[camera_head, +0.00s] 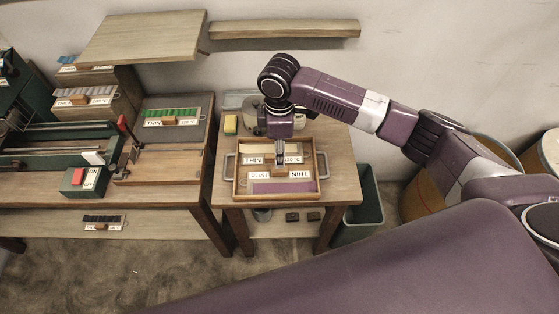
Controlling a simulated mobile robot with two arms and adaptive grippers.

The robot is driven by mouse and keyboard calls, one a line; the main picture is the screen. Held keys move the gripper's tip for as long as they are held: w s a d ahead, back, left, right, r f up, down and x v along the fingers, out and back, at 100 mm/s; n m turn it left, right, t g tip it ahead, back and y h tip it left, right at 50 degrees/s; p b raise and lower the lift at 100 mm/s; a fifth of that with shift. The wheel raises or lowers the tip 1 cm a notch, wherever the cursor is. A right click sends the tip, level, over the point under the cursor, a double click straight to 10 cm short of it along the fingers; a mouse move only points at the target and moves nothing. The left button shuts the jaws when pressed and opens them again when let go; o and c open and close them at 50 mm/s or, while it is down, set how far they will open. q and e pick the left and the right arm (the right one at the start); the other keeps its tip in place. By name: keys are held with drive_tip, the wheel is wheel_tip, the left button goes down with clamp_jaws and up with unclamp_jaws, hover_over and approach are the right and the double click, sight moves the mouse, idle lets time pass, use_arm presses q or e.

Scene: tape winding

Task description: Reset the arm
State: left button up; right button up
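My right arm reaches in from the right, and its gripper (280,155) points down over a wooden tray (236,182) on the small table (335,188). The fingertips are small and dark against the tray, close to the labels and a brown block in it. I cannot tell whether they touch anything or are open. The tray holds white cards marked THIN (262,176) and a purple strip (285,187). The gripper covers part of the tray's contents. My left arm and gripper are not in view.
Left of the tray stands a bench with a green machine (65,135), an ON/OFF switch box (80,180) and a board with a green strip (172,112). Shelves (145,35) hang on the wall behind. A green bin (362,210) stands right of the table.

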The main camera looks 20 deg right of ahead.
drive_tip(key=s+a+f+m+t+y, duration=0.2)
drive_tip(key=s+a+f+m+y, duration=0.15)
drive_tip(key=s+a, duration=0.7)
drive_tip(key=s+d+m+t+h, duration=0.25)
drive_tip(key=s+d+m, duration=0.75)
drive_tip(key=s+d, duration=0.55)
wheel_tip(320, 180, down, 27)
drive_tip(key=g+b, duration=0.2)
drive_tip(key=s+d+f+b, duration=0.1)
drive_tip(key=s+f, duration=0.7)
drive_tip(key=f, duration=0.1)
drive_tip(key=s+d+f+n+g+h, duration=0.1)
drive_tip(key=s+d+f, duration=0.1)
drive_tip(key=s+f, duration=0.6)
wheel_tip(320, 180, down, 2)
drive_tip(key=shift+s+d+f+b, duration=0.15)
drive_tip(key=shift+s+d+b, duration=0.15)
drive_tip(key=shift+s+b, duration=0.1)
